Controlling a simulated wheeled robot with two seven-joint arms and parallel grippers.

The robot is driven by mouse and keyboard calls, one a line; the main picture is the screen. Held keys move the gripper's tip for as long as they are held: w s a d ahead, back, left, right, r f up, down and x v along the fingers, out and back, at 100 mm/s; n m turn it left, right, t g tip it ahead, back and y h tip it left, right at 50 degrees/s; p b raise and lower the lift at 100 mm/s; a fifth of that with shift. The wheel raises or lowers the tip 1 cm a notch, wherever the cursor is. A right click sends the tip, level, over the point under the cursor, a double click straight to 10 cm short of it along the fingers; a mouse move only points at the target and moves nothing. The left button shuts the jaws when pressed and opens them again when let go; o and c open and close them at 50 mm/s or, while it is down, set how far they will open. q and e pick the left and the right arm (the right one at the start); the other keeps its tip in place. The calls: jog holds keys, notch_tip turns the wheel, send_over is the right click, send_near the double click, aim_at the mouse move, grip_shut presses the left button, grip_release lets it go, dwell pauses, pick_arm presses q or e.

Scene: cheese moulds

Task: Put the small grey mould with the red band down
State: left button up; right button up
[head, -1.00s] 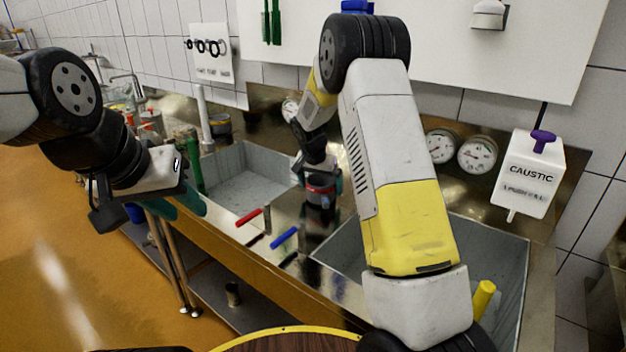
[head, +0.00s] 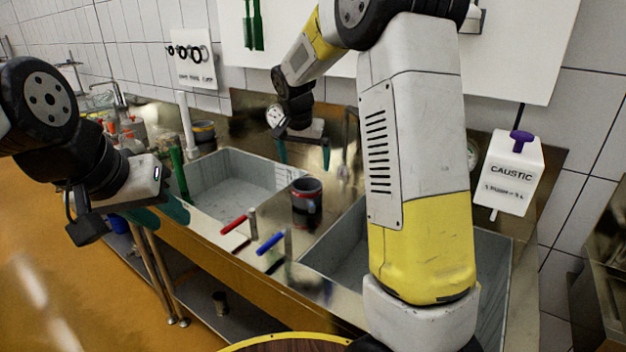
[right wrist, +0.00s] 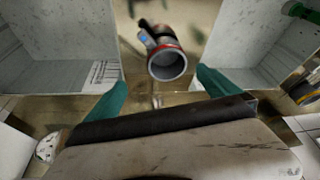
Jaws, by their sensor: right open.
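The small grey mould with the red band (head: 307,203) stands upright on the steel strip between the two sink basins. It also shows in the right wrist view (right wrist: 167,62), its open top facing the camera, between and beyond the fingertips. My right gripper (head: 304,160) is open and empty, above and behind the mould and apart from it. Its two teal fingers spread wide in the right wrist view (right wrist: 160,88). My left gripper (head: 125,215) hangs at the left, over the floor by the counter edge; its jaw opening is not clear.
The left basin (head: 235,160) and right basin (head: 490,245) flank the strip. A red-handled lever (head: 234,224) and a blue-handled lever (head: 270,243) stand near the front edge. A white caustic dispenser (head: 513,175) hangs on the right wall. Another banded mould (head: 203,131) stands at the back left.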

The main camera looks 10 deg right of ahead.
jog(key=s+r+n+t+y, duration=0.1)
jog(key=s+r+n+y, duration=0.1)
jog(key=s, duration=1.4)
jog(key=s+d+r+n+t+y, duration=0.1)
jog(key=s+r+n, duration=0.3)
jog(key=s, duration=1.2)
jog(key=shift+d+r+y, duration=0.15)
jog(key=shift+r+y, duration=0.25)
jog(key=shift+r, duration=0.3)
